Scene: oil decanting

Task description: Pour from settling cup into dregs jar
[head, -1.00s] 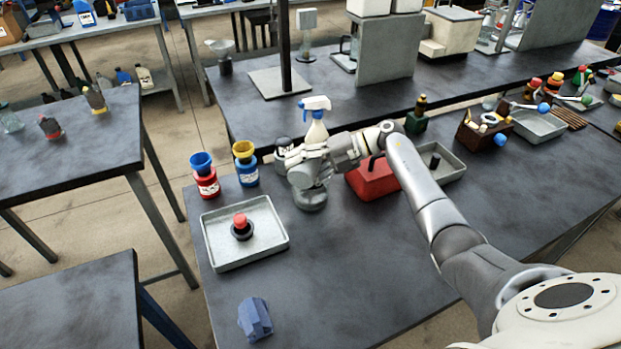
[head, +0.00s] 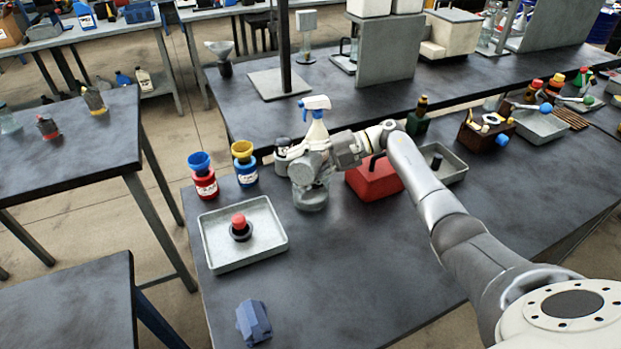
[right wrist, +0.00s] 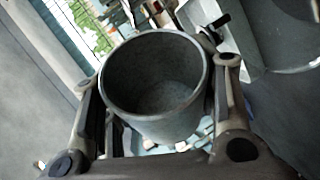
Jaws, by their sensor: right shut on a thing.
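My right gripper (head: 302,170) is shut on the settling cup (right wrist: 158,122), a grey, open-topped round cup. In the right wrist view the cup sits between the two fingers (right wrist: 160,110), its mouth facing the camera. Its inside looks dark grey, and I cannot tell whether it holds liquid. The background there is slanted. In the head view the gripper hides most of the cup. A clear glass jar (head: 311,198), which looks like the dregs jar, stands on the table right below the gripper, its upper part partly covered. My left gripper is out of view.
Red (head: 204,178) and blue (head: 245,168) jars with funnels stand left of the gripper. A spray bottle (head: 316,125) is behind it, a red box (head: 372,182) to its right. A grey tray (head: 215,262) lies front left. The front middle of the table is clear.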

